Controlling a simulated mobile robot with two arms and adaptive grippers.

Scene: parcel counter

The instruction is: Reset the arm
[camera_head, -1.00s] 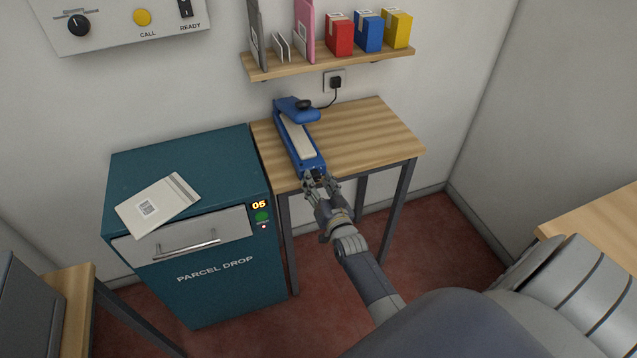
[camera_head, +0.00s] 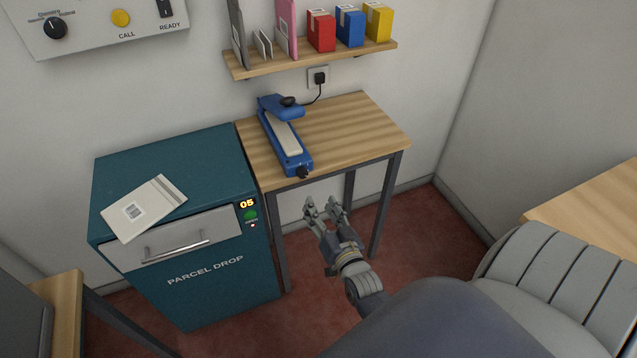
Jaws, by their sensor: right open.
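My right gripper (camera_head: 326,208) is open and empty. It hangs in front of the small wooden table (camera_head: 350,134), below the level of its top, apart from everything. My right arm reaches up to it from the lower right. The blue sealer-like device (camera_head: 285,136) with a pale strip lies along the left part of the table, its dark knob end at the front edge. My left gripper is not in view.
A teal parcel drop cabinet (camera_head: 180,165) stands left of the table, with a white parcel (camera_head: 144,207) on top and a handled drawer front (camera_head: 187,236). A shelf (camera_head: 312,61) with boxes and folders hangs above. Another wooden surface (camera_head: 590,205) is at right.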

